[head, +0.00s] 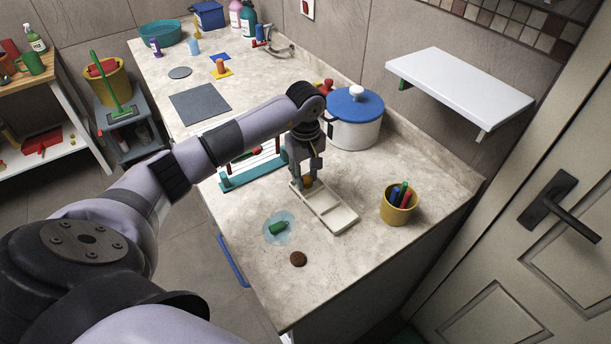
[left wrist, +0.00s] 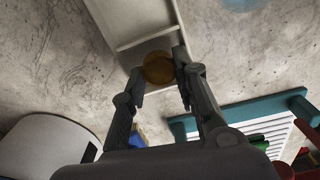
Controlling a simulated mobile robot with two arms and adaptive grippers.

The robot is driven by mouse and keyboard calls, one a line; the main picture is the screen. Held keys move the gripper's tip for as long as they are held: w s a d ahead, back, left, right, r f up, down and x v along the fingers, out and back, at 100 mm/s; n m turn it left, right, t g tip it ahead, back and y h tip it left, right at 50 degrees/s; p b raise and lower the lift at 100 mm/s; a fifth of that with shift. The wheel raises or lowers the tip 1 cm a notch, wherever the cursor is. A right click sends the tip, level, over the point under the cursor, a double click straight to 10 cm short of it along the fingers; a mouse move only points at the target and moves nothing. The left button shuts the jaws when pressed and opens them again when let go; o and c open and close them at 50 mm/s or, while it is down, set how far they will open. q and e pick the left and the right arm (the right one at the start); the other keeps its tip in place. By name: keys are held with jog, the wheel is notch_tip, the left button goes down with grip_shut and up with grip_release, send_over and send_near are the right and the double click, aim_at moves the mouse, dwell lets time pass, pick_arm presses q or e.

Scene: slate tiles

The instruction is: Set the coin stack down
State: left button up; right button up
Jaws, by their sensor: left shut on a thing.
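The coin stack is a round golden-brown piece (left wrist: 158,68) between the fingertips of my left gripper (left wrist: 160,66). In the head view my left gripper (head: 307,176) points down, with the coin stack (head: 308,182) low between its fingers. It is shut on the stack at the far end compartment of a cream divided tray (head: 343,221). The tray's end also shows in the left wrist view (left wrist: 135,22). I cannot tell whether the stack touches the tray floor. My right gripper is not in view.
A yellow cup of pens (head: 398,207) stands right of the tray. A white pot with blue lid (head: 355,122) is behind. A teal-framed rack (head: 250,176) is close left. A green piece on a pale blue patch (head: 278,228) and a brown disc (head: 298,259) lie in front.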

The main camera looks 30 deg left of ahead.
aim_at(306, 178)
pick_arm(q)
jog(key=shift+s+d+f, duration=0.15)
jog(key=shift+s+f, duration=0.15)
jog(key=shift+f, duration=0.4)
jog(key=o, duration=0.7)
jog(key=shift+w+f, duration=0.1)
jog(key=shift+c, duration=0.2)
jog(key=shift+o, duration=0.8)
jog(key=shift+w, duration=0.2)
jog(key=shift+r, duration=0.35)
jog(key=shift+w+r, duration=0.1)
jog(key=shift+r, duration=0.3)
notch_tip(306, 178, up, 11)
jog(key=b, duration=0.3)
